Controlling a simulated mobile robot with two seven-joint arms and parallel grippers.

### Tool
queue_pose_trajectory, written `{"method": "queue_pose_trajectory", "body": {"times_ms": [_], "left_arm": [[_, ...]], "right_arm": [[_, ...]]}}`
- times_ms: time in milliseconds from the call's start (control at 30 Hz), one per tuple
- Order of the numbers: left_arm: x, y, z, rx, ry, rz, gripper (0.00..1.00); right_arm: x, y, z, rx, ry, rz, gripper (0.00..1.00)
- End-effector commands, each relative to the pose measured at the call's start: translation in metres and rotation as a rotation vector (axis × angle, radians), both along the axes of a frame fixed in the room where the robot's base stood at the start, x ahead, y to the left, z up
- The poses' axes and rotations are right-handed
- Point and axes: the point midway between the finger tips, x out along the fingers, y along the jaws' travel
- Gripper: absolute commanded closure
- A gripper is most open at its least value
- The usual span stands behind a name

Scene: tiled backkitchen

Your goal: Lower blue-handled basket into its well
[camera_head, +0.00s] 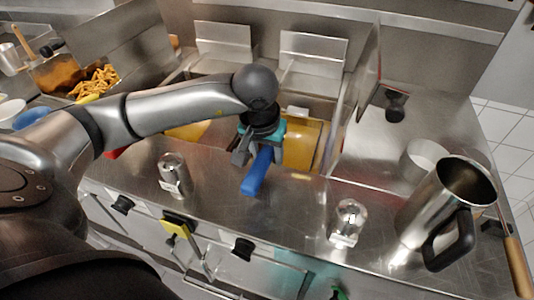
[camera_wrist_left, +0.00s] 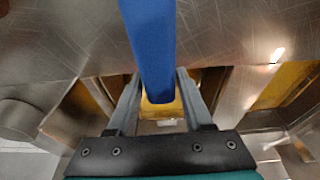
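The blue handle (camera_head: 257,172) of the basket sticks out over the fryer's front edge, pointing toward me. My left gripper (camera_head: 259,150) is at its far part, with a finger on each side. In the left wrist view the blue handle (camera_wrist_left: 150,45) runs between the two fingers (camera_wrist_left: 159,85), which sit close against its sides, so the gripper looks shut on it. The basket's wire body is hidden behind my gripper and arm. A well with yellow oil (camera_head: 302,145) lies just beyond and right of the gripper. My right gripper is not in view.
Another yellow-oil well (camera_head: 188,131) is partly behind my left arm. Shakers (camera_head: 173,175) and (camera_head: 348,222) stand on the front steel ledge. Fries (camera_head: 94,82) lie at back left.

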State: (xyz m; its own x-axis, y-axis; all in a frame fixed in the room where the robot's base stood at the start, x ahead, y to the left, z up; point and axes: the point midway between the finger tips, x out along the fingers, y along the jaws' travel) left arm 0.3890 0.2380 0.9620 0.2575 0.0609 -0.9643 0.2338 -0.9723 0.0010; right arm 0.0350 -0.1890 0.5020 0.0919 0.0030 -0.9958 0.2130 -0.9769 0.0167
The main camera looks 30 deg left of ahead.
Motion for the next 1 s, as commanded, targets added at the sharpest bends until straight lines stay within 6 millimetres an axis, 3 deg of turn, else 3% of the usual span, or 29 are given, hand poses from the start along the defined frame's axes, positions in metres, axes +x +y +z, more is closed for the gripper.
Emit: {"method": "queue_pose_trajectory", "body": {"times_ms": [200, 567, 667, 1000], "left_arm": [[-0.001, 0.0, -0.001, 0.0, 0.002, 0.0, 0.25], [-0.003, 0.0, 0.008, 0.0, 0.003, -0.001, 0.25], [-0.006, -0.001, 0.023, 0.002, -0.001, -0.002, 0.25], [-0.026, -0.006, 0.102, 0.001, -0.005, -0.002, 0.25]], "right_arm": [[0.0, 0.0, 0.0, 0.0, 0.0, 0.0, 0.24], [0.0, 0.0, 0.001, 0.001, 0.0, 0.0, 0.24], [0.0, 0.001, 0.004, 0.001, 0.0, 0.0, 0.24], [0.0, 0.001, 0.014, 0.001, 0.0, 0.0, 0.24]]}}
